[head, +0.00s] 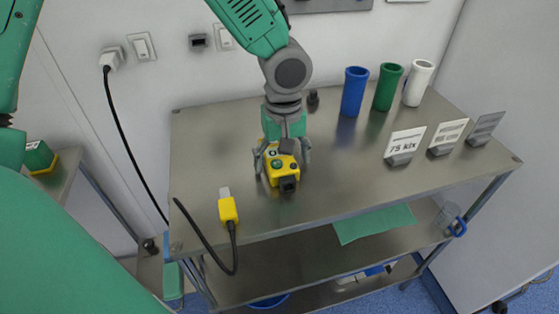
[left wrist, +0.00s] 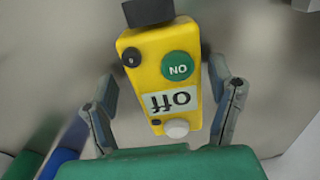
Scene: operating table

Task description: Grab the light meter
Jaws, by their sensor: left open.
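The light meter (head: 280,179) is a yellow box lying on the steel table, with a black block at its near end. In the left wrist view the meter (left wrist: 180,35) shows a green "ON" button, a display reading "Off" and a white knob, upside down. My left gripper (head: 282,165) is over it, pointing down, with one finger on each side of the meter. In the left wrist view my left gripper (left wrist: 164,78) is open, with visible gaps between the fingers and the yellow sides. My right gripper is not in view.
A yellow plug (head: 228,210) on a black cable lies left of the meter. Blue (head: 354,92), green (head: 387,87) and white (head: 418,83) tubes stand at the back right. Label cards, one reading "75 klx" (head: 405,143), stand at the right. The table's front middle is clear.

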